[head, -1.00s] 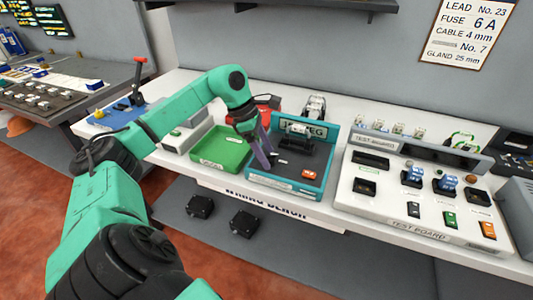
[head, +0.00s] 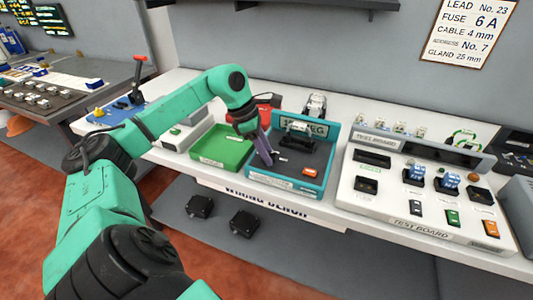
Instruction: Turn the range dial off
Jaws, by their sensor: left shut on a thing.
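My left gripper (head: 265,151) reaches down into the teal-walled unit (head: 330,163) on the white bench. Its purple fingers are close together at the left part of the dark panel (head: 310,155). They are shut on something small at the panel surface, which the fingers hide. This spot fits the range dial, but I cannot make out the dial or its setting. A small white mark (head: 283,159) shows just right of the fingertips. My right gripper is not in view.
A green tray (head: 208,155) stands directly left of the teal unit. An orange piece (head: 310,171) and a dark and silver part (head: 298,132) are in the unit. The test board (head: 385,209) stands to the right. A wall sign (head: 468,32) hangs above.

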